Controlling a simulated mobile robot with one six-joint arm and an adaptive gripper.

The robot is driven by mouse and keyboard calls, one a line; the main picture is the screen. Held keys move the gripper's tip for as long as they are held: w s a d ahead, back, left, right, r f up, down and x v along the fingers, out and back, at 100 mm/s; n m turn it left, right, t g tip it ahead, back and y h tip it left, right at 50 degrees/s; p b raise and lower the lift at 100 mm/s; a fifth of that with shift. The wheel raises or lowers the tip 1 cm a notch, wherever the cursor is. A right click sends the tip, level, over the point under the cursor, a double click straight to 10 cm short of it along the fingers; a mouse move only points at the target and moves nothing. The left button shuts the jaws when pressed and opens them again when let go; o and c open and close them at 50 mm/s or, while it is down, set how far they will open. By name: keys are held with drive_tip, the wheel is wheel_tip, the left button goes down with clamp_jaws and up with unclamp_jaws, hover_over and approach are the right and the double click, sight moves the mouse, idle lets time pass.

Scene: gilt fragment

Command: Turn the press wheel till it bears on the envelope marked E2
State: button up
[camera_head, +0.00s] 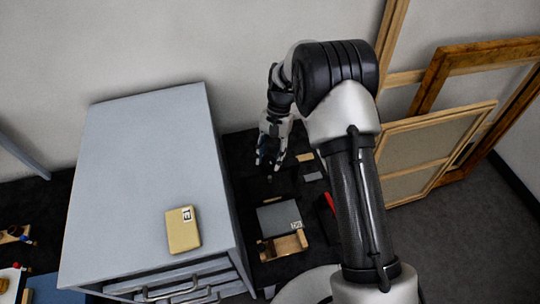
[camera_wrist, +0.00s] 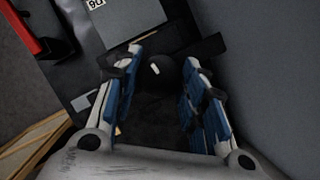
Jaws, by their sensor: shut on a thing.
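My gripper (camera_head: 268,165) reaches down over the dark bench beside the grey cabinet. In the wrist view its blue-padded fingers (camera_wrist: 163,60) are closed around a dark round knob (camera_wrist: 160,72), which looks like part of the press wheel. A dark bar lies beside the knob; the rest of the wheel is too dark or hidden to make out. A yellow envelope (camera_head: 183,236) lies flat on the cabinet top, with a small white label too small to read surely. I cannot tell whether an envelope lies under the press.
The grey cabinet (camera_head: 140,140) stands left of my gripper, close by. A grey labelled block (camera_head: 275,217) and a wooden tray (camera_head: 300,240) sit on the bench in front. A red object (camera_wrist: 38,35) lies near the block. Wooden frames (camera_head: 440,150) lean at the right.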

drive_tip(key=shift+m, duration=0.3)
idle(0.4)
drive_tip(key=o, duration=1.1)
drive_tip(key=shift+c, duration=0.2)
drive_tip(key=v, duration=1.2)
drive_tip(key=shift+d, duration=0.2)
